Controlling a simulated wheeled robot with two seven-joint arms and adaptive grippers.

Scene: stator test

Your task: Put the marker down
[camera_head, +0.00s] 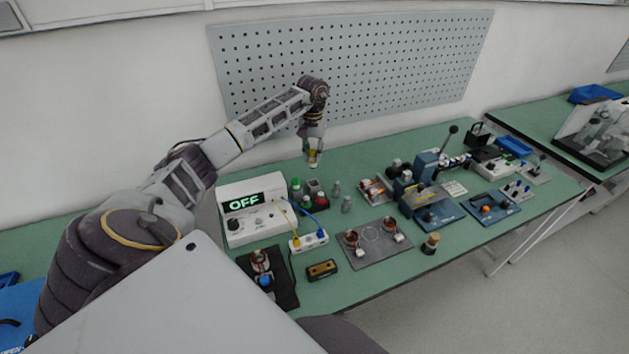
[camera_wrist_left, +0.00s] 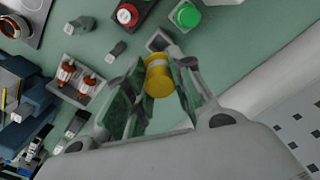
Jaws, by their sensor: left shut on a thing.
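My left gripper (camera_head: 313,152) is at the back of the green bench, in front of the pegboard. It is shut on the marker, a short yellow cylinder with a pale band. The marker (camera_wrist_left: 158,80) sits between the two fingers in the left wrist view. In the head view the marker shows only as a small yellow patch in the gripper, and its height above the bench is hard to tell. My right gripper is not in view.
A white tester reading OFF (camera_head: 253,209) stands on the left, beside red and green buttons. Small grey weights (camera_head: 346,204), a tray with red-brown coils (camera_head: 376,189), and blue machines (camera_head: 435,208) stand nearby. Bare green bench lies around the gripper, with the pegboard (camera_head: 350,80) behind.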

